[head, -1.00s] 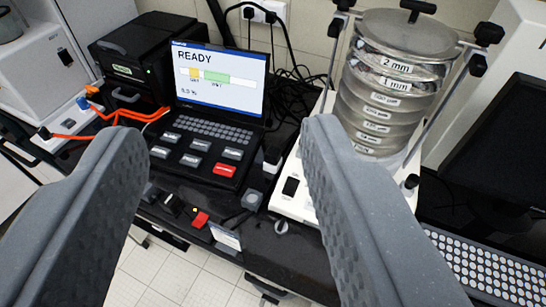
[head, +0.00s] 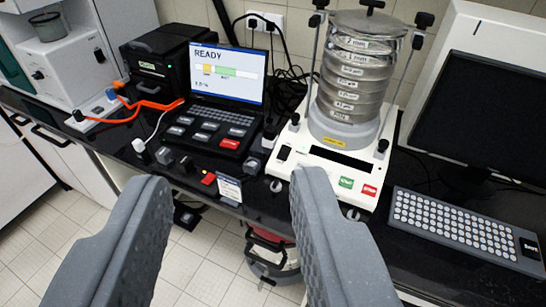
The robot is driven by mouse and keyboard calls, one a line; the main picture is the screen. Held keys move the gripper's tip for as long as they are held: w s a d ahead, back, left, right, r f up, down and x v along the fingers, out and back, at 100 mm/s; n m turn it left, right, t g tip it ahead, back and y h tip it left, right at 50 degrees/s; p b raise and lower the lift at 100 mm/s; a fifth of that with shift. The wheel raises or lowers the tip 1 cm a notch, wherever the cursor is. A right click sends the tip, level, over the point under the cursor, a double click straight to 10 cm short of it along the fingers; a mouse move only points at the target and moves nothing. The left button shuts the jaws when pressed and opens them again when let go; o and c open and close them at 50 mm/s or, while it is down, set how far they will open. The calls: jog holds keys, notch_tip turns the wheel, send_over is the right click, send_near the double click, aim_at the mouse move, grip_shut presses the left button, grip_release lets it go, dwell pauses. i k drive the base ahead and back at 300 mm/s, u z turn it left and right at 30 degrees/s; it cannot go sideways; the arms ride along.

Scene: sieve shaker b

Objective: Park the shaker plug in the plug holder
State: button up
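My gripper (head: 231,183) is open and empty, its two grey fingers wide apart in the foreground, in front of the bench edge. The sieve shaker (head: 335,160) stands right of centre, a white base with green and red buttons under a stack of metal sieves (head: 352,75). I cannot tell for certain which plug is the shaker's. Black plugs (head: 260,23) sit in the white wall socket behind the laptop. A white plug-like piece (head: 138,146) with a white cable lies near the front edge at left. I cannot clearly identify the plug holder.
Small dark blocks (head: 164,156), a red piece (head: 208,179) and a white card (head: 229,188) line the front edge. A laptop-like console (head: 222,100) reads READY. A power strip (head: 98,110) with orange cables is at left, a monitor (head: 485,115) and keyboard (head: 465,225) at right.

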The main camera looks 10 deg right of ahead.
aim_at(271, 131)
jog(key=k, duration=0.55)
jog(key=u, duration=0.4)
jog(key=i, duration=2.25)
jog(key=z, duration=0.6)
jog(key=i, duration=0.35)
jog(key=z, duration=0.45)
